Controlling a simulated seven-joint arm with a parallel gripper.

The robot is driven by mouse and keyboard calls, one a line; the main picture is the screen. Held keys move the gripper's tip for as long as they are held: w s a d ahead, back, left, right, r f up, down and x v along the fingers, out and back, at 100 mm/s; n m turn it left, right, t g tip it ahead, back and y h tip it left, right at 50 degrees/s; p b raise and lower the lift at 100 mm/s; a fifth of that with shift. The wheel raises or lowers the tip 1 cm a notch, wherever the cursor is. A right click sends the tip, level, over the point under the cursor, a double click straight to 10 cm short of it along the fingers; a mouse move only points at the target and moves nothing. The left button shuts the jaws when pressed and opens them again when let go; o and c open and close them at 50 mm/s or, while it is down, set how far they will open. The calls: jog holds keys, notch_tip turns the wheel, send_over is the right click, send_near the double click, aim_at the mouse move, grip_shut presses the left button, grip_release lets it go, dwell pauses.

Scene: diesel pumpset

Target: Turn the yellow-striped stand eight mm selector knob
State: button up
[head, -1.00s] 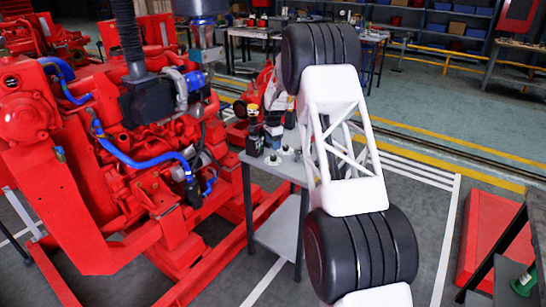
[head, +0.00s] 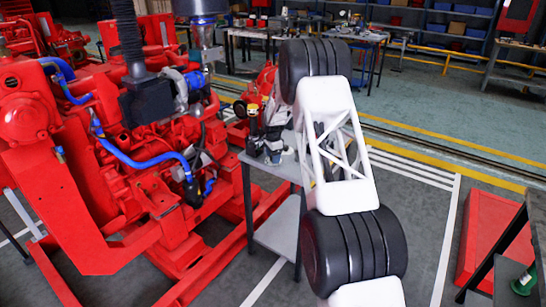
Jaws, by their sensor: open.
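A small grey side table (head: 288,171) stands beside the red engine. A dark upright item with a yellow top (head: 253,122) stands at its left end. Several small stands or knobs are on the tabletop, too small and covered to tell which is the yellow-striped eight mm selector knob. My gripper (head: 272,156) is low over the front left of the tabletop, among these small items, and is open. Its fingertips are small in the picture. I cannot tell whether they touch or surround a knob.
The red diesel engine (head: 150,145) with blue hoses and its red frame fill the left, close to the side table. My arm hides the table's right part. A green item (head: 523,282) is at the lower right.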

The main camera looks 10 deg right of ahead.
jog(key=c, duration=0.9)
